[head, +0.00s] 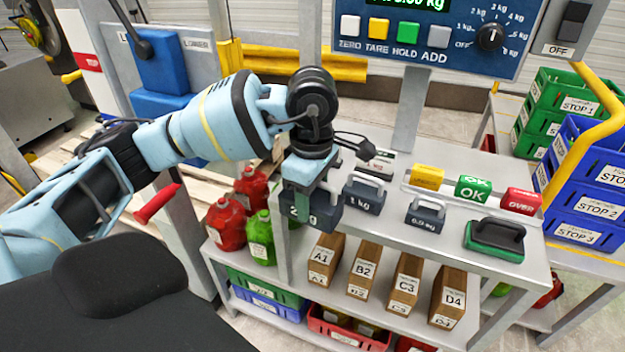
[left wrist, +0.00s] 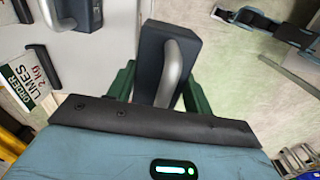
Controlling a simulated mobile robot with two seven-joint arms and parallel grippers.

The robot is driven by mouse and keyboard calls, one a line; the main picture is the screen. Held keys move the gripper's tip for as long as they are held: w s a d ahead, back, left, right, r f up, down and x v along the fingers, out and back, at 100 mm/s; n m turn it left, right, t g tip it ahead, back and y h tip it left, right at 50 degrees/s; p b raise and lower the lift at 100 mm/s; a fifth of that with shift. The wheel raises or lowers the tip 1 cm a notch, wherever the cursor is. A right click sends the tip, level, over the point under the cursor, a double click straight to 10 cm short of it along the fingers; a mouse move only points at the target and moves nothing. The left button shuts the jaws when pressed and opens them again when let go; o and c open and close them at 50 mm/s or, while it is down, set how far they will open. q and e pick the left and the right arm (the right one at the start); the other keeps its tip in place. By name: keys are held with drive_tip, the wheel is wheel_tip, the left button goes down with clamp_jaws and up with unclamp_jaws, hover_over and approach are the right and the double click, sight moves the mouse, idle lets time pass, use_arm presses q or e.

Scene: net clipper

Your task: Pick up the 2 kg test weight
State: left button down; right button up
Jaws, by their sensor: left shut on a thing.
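The 2 kg weight (head: 322,214) is a dark blue block whose label is partly covered by my gripper. It stands out at the left end of the grey table, and I cannot tell whether it touches the top. My left gripper (head: 303,184) is above it and shut on it. In the left wrist view the weight (left wrist: 152,62) shows its grey handle (left wrist: 178,68), with the green fingers of the gripper (left wrist: 158,92) on either side. My right gripper is not in view.
The 1 kg weight (head: 364,196) stands close right of it, with the 0.5 kg weight (head: 425,217) farther right. A scale panel (head: 440,45) rises behind. Boxes (head: 362,270) fill the shelf below. Red and green jugs (head: 226,226) stand at the left.

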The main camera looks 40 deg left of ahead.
sight(313, 210)
use_arm(q)
drive_tip(key=shift+s+d+r, duration=0.2)
drive_tip(key=shift+s+d, duration=0.45)
drive_tip(key=shift+s, duration=0.15)
drive_tip(key=shift+s+d+r, duration=0.2)
drive_tip(key=shift+s+d, duration=0.4)
drive_tip(key=shift+s, duration=0.2)
drive_tip(key=shift+f, duration=0.1)
